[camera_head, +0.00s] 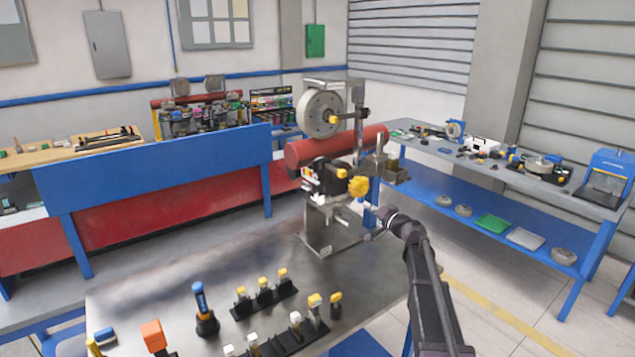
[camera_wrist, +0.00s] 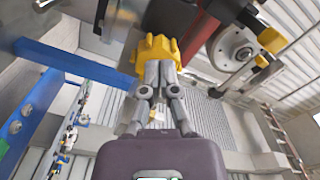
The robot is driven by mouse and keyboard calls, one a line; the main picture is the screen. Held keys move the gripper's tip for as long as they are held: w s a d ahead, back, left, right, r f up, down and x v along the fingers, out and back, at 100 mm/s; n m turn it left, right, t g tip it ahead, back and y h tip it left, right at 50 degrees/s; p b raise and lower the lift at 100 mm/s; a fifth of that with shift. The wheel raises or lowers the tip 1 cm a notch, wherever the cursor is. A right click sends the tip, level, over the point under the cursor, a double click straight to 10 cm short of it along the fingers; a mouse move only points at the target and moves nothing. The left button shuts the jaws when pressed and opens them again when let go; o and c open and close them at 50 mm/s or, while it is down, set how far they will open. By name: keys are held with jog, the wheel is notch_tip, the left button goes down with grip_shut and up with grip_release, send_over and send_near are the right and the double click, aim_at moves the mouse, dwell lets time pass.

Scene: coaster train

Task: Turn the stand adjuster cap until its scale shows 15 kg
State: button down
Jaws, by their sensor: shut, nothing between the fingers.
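The stand (camera_head: 318,243) rises from the far end of the metal table, with a red cylinder (camera_head: 335,146) and a grey wheel (camera_head: 320,114) on it. A yellow lobed cap (camera_head: 358,187), which looks like the adjuster cap, sits on its right side. My gripper (camera_head: 367,206) is at this cap, reaching from the lower right. In the wrist view the yellow cap (camera_wrist: 157,45) lies right beyond my fingertips (camera_wrist: 158,72). The fingers are shut, with nothing between them. I cannot tell whether they touch the cap. No scale reading can be made out.
The metal table (camera_head: 150,305) holds several yellow- and white-topped tools, a blue-handled tool (camera_head: 203,305) and an orange-headed tool (camera_head: 154,335) at the front. A blue-framed bench (camera_head: 160,165) stands behind left. Another bench (camera_head: 480,180) with small parts stands at the right.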

jog(key=shift+w, duration=0.15)
jog(key=x, duration=0.6)
jog(key=shift+w+a, duration=0.25)
jog(key=shift+a, duration=0.05)
dwell(0.5)
jog(key=shift+w+d+r, duration=0.1)
jog(key=shift+w+d, duration=0.1)
jog(key=shift+d, duration=0.05)
dwell(0.8)
jog(key=shift+w+d+f+b, duration=0.2)
jog(key=shift+d+f+b, duration=0.1)
jog(key=shift+f+b, duration=0.2)
dwell(0.5)
jog(key=shift+s+a+f, duration=0.25)
jog(key=shift+a, duration=0.05)
dwell(0.5)
jog(key=v, duration=0.6)
dwell(0.4)
